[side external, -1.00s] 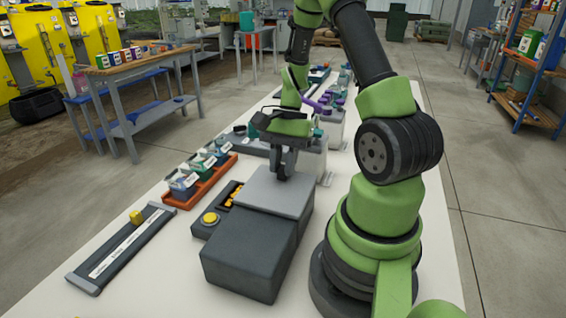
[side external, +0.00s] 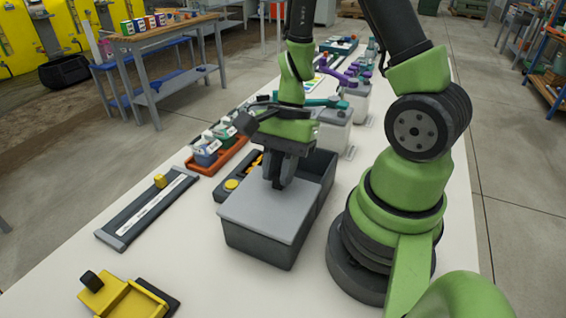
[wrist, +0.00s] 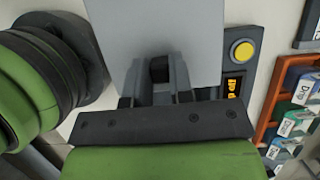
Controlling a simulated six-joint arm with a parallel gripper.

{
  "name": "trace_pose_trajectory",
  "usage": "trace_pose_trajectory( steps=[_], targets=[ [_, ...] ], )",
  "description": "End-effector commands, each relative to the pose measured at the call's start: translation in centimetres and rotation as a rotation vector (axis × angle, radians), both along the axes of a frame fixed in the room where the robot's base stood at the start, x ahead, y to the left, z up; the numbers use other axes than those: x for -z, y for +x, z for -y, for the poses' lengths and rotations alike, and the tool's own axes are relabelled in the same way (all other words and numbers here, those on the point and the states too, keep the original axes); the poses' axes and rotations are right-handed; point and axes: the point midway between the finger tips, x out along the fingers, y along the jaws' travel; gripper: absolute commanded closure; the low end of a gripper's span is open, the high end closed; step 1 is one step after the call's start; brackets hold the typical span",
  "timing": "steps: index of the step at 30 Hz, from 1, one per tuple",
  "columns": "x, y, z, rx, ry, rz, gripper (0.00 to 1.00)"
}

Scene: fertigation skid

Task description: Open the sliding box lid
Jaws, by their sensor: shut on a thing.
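The dark grey box stands on the white bench, and its side wall shows in the side view (side external: 262,248). Its light grey sliding lid (side external: 262,212) lies over the near part of the box. The far part (side external: 318,168) is uncovered, and its dark inside shows partly behind my gripper. My gripper (side external: 279,183) points down at the lid's far end, shut on the small dark handle. In the wrist view the handle (wrist: 159,68) sits between the fingers, and the lid (wrist: 165,28) stretches away from them. The side view hides most of the handle.
A dark control box with a yellow button (side external: 231,184) stands close beside the box. An orange rack (side external: 215,160) of small packs is behind it. A dark rail with a yellow slider (side external: 150,208) and a yellow fixture (side external: 120,300) lie left. Grey jars (side external: 335,128) stand behind.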

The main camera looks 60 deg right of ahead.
Motion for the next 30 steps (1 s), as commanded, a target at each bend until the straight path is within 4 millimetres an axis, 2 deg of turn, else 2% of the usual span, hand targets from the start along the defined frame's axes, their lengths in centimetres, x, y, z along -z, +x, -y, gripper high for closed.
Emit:
trace_pose_trajectory(
  steps=[3, 4, 7, 20, 26, 30],
  targets=[
    [0.0, 0.1, 0.1, 0.0, -0.004, 0.005, 1.0],
    [0.0, 0.1, 0.1, 0.001, -0.004, 0.004, 0.77],
    [0.0, 0.1, 0.1, 0.001, -0.003, 0.004, 0.54],
    [-0.5, 0.1, 0.3, 0.001, 0.001, 0.006, 0.53],
    [-2.5, 0.1, 1.1, 0.002, -0.004, 0.008, 0.53],
    [-4.7, 0.1, 2.1, 0.004, -0.005, 0.009, 0.53]
  ],
)
